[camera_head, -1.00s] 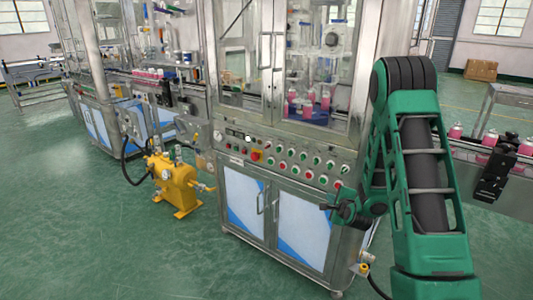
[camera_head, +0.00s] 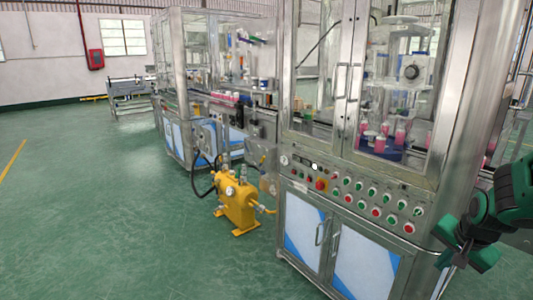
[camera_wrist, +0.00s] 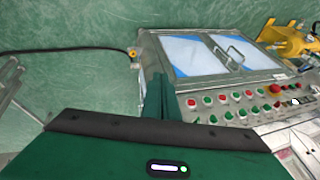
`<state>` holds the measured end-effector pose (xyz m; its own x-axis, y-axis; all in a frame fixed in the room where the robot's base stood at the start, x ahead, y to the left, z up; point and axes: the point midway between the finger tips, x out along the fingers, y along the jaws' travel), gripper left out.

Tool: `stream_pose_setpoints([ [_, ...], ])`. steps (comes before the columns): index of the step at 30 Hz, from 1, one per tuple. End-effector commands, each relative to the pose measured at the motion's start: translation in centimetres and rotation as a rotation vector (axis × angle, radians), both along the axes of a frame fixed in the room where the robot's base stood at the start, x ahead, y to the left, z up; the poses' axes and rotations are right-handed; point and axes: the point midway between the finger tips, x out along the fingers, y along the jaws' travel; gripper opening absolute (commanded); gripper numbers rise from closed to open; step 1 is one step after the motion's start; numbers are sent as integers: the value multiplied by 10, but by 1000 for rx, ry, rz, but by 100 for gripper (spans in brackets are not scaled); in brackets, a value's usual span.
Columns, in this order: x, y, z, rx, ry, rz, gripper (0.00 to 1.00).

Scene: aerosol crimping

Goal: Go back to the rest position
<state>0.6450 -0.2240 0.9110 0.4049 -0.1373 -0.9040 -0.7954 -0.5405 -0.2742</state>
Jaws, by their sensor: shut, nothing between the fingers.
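My gripper (camera_head: 462,254) is at the right edge of the head view, in front of the crimping machine's lower right corner, apart from the button panel (camera_head: 372,197). Its fingers look dark green and are shut with nothing between them. In the wrist view the closed fingers (camera_wrist: 158,96) point toward the machine's lower cabinet doors (camera_wrist: 205,52), with the button panel (camera_wrist: 235,104) to the right. Most of my arm is out of the head view.
The crimping machine (camera_head: 297,165) has glass doors with pink cans (camera_head: 384,137) inside. A yellow pump (camera_head: 237,205) stands on the floor to its left. A black hose (camera_wrist: 75,50) lies on the floor. The green floor (camera_head: 90,210) at left is clear.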

Motion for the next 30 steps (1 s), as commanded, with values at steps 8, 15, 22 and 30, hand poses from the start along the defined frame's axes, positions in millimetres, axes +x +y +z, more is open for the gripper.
stream_pose_setpoints([
  [8,-116,18,37,-27,249,230,0],
  [15,-199,41,57,22,400,399,0],
  [22,-227,51,63,52,446,462,0],
  [30,-227,51,63,53,448,462,0],
])
